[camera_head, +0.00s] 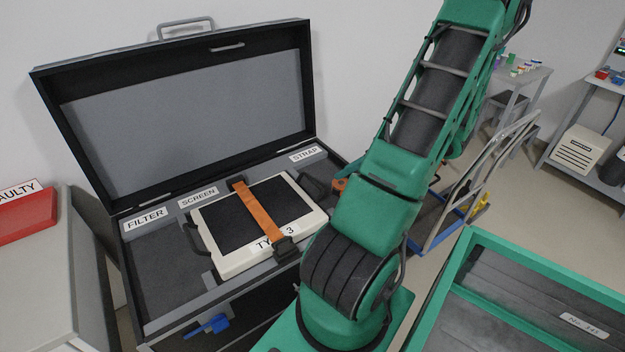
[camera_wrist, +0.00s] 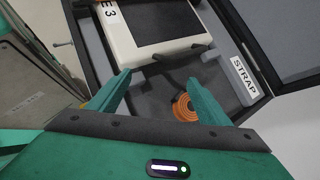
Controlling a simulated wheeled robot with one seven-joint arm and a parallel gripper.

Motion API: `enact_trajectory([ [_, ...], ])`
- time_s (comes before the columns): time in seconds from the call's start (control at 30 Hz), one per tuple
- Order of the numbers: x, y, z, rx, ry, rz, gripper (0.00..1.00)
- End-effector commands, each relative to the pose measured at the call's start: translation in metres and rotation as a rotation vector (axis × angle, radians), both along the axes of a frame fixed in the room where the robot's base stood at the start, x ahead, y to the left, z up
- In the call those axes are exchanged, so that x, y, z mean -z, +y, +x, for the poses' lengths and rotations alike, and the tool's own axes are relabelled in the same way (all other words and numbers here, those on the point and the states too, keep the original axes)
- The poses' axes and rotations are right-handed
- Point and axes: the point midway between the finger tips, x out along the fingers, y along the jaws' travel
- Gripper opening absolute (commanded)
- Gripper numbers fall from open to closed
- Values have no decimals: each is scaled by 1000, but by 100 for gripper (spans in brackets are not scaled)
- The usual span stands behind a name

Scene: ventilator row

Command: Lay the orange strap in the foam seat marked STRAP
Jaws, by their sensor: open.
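A rolled orange strap coil (camera_wrist: 183,108) shows in the wrist view, lying in or just above the grey foam by the STRAP label (camera_wrist: 243,77); I cannot tell if it touches the foam. My gripper (camera_wrist: 159,80) is open, its green fingers apart, with the coil beside the right finger, which partly covers it. In the head view my arm hides the gripper; a bit of orange (camera_head: 340,184) shows at the arm's edge. The STRAP label (camera_head: 305,154) is at the case's back right. Another orange strap (camera_head: 258,215) lies across the pale-framed screen unit.
The open black case has its lid (camera_head: 190,125) raised behind. The screen unit (camera_head: 228,265) sits in the middle of the foam, close to my gripper. The FILTER area (camera_head: 160,265) at left is empty. A green-rimmed tray (camera_head: 430,300) and a trolley (camera_head: 480,190) stand at right.

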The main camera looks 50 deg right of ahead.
Motion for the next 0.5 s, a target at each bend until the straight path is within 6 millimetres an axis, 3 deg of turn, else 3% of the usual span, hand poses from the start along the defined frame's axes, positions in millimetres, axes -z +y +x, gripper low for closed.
enact_trajectory([
  [0.17, -24, 36, 16, -294, 97, -162, 72],
  [0.5, -80, 98, 22, -791, 210, -436, 72],
])
